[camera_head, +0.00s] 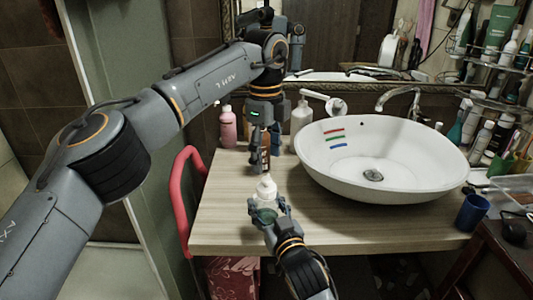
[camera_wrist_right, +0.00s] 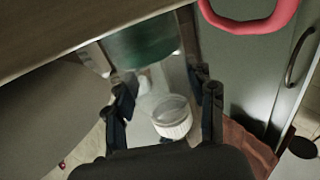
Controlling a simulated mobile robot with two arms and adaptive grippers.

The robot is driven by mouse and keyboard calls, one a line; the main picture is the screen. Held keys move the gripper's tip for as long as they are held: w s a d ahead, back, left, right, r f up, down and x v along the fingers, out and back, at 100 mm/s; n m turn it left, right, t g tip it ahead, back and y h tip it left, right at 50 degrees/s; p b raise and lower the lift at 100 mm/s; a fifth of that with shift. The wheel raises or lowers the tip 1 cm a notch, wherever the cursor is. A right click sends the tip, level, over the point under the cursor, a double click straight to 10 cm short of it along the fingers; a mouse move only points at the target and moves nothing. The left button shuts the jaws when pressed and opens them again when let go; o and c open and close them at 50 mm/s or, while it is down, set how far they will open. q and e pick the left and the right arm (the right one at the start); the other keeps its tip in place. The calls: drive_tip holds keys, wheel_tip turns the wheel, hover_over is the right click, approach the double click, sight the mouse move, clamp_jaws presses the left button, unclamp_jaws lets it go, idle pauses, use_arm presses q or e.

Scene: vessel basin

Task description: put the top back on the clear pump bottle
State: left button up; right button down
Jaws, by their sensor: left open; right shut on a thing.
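My right gripper (camera_head: 268,212) is shut on a bottle at the front edge of the counter. A white tapered top part (camera_head: 266,188) rises above the fingers, and green (camera_head: 268,217) shows between them. In the right wrist view, a white ribbed round piece (camera_wrist_right: 172,118) lies between the two fingers (camera_wrist_right: 165,98), with a green surface (camera_wrist_right: 142,42) beyond. I cannot tell how these parts join. My left gripper (camera_head: 261,158) is open, pointing down above the held bottle. A brown bottle (camera_head: 266,143) is close behind it, partly hidden.
A white basin (camera_head: 440,165) fills the counter's right side. A pink bottle (camera_head: 228,128) and a white bottle (camera_head: 300,118) stand at the back. A blue cup (camera_head: 472,212) is at the right. A red curved rail (camera_head: 178,190) is left. The counter's left front (camera_head: 222,225) is clear.

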sight(266, 179)
use_arm(q)
drive_tip(key=shift+n, duration=0.8)
drive_tip(key=shift+f, duration=4)
drive_tip(key=shift+c, duration=0.4)
